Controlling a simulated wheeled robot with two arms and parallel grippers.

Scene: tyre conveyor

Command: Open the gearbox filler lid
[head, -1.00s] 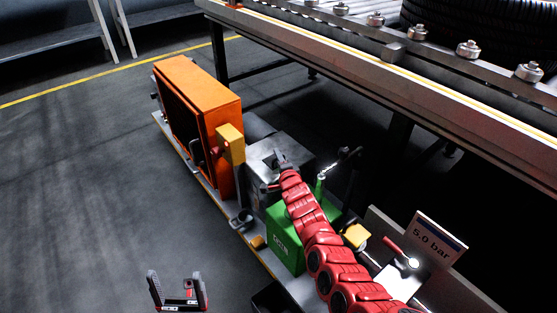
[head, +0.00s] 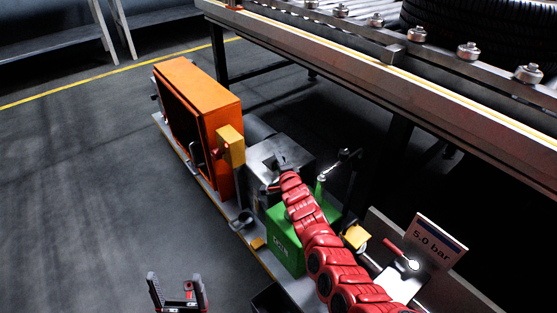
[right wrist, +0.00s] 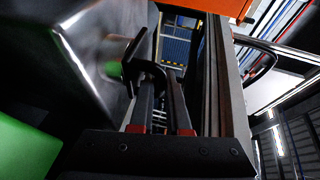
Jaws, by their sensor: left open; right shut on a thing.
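The gearbox (head: 264,155) is a grey metal box on the low platform, between the orange cabinet and the green box. Its smooth grey side (right wrist: 75,50) fills the left of the right wrist view. A dark handle-like piece (right wrist: 131,64), which appears to belong to the filler lid, stands beside that side. My right gripper (right wrist: 158,88) is shut on it; the exact contact is in shadow. In the head view the right gripper (head: 277,180) is small and partly hidden by my red arm at the gearbox top. My left gripper (head: 178,280) is open and empty over the floor.
An orange cabinet (head: 220,105) with a yellow block (head: 231,145) stands left of the gearbox. A green box (head: 283,245) is in front. The conveyor (head: 400,75) runs above and behind. A "5.0 bar" sign (head: 432,243) stands at right. Floor at left is clear.

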